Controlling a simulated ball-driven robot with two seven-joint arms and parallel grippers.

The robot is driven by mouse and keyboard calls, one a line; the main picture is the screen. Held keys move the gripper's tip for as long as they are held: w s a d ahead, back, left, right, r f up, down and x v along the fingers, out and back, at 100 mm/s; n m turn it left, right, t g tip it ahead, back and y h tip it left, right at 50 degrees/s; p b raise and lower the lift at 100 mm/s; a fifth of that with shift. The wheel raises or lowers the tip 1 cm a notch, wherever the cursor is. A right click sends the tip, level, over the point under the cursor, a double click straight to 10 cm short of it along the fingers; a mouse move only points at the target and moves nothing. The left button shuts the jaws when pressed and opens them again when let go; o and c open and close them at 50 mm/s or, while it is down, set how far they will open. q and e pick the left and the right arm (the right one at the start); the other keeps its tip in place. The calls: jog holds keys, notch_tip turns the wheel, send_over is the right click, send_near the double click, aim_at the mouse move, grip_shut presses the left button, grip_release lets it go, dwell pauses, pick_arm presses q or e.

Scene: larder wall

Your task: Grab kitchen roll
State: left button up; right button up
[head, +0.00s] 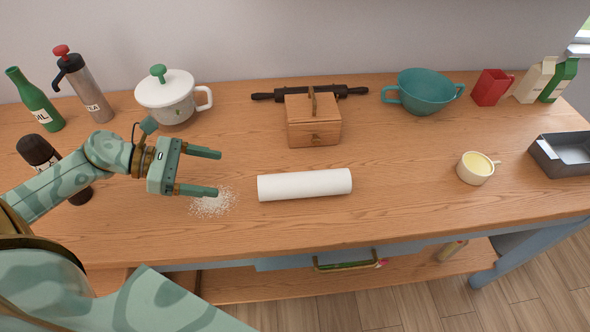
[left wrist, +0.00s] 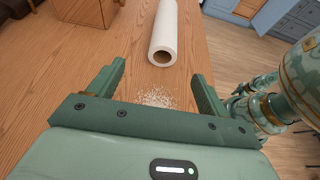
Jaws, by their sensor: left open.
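The kitchen roll (head: 305,185) is a white cylinder lying on its side on the wooden table, in the middle of the head view. In the left wrist view the kitchen roll (left wrist: 165,32) lies ahead, its open end facing my gripper. My left gripper (head: 210,172) is open and empty, to the left of the roll and apart from it. In the left wrist view, its two fingers (left wrist: 153,88) point towards the roll, with the roll's end roughly between their lines. My right gripper is not in view.
White powder (head: 213,202) is spilled between my left gripper and the roll. A wooden box (head: 313,128) stands behind the roll, with a dark rolling pin (head: 268,96) behind it. A cup (head: 475,168) stands to the right. The table between roll and cup is clear.

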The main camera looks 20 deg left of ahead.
pick_arm(q)
jog(key=b, duration=0.1)
send_near(277, 187)
jog(key=w+f, duration=0.1)
jog(key=w+d+f, duration=0.1)
jog(key=w+f, duration=0.1)
jog(key=w, duration=0.1)
jog(key=shift+d+f, duration=0.3)
jog(key=shift+d, duration=0.1)
jog(key=shift+w+d+f, duration=0.2)
jog(key=shift+w+d, duration=0.05)
jog(key=shift+d, duration=0.3)
jog(key=x, duration=0.5)
jog(key=shift+s+d+f+b, duration=0.1)
jog(key=shift+s+f+b, duration=0.1)
jog(key=shift+s+b, duration=0.1)
jog(key=c, duration=1)
jog(key=shift+c, duration=0.3)
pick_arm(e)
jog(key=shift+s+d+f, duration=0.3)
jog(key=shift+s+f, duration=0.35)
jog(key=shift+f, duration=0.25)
